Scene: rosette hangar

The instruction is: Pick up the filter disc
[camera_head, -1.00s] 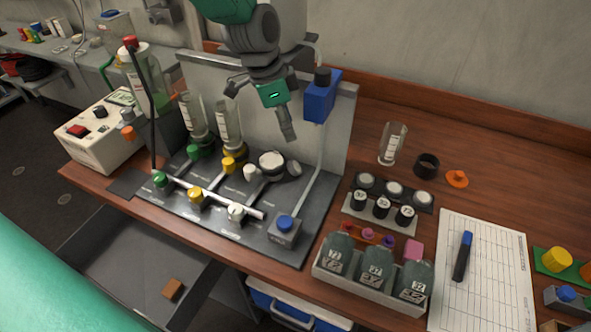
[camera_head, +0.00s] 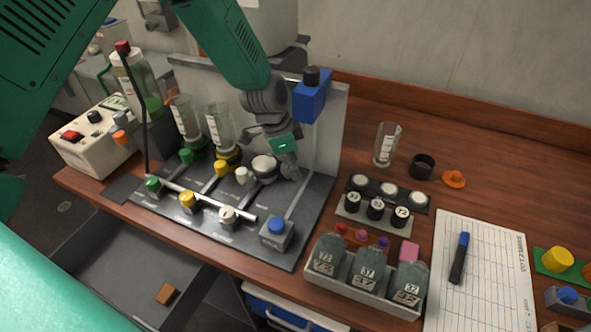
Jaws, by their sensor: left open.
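A white round disc (camera_head: 264,166), which looks like the filter disc, sits on a dark holder at the right of the grey manifold board (camera_head: 250,240). My left gripper (camera_head: 284,163) has come down from above and is open just to the right of the disc. Its fingers point down and partly hide what is beside the disc; I cannot tell whether they touch it. Several more white discs sit in caps in a black rack (camera_head: 373,193) to the right. My right gripper is not in view.
A blue box (camera_head: 312,97) on a post stands close behind my left gripper. Glass cylinders (camera_head: 220,128) with coloured valves stand left of it. A clear glass (camera_head: 387,145), a bottle crate (camera_head: 360,290) and a sheet with a marker (camera_head: 459,258) lie right.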

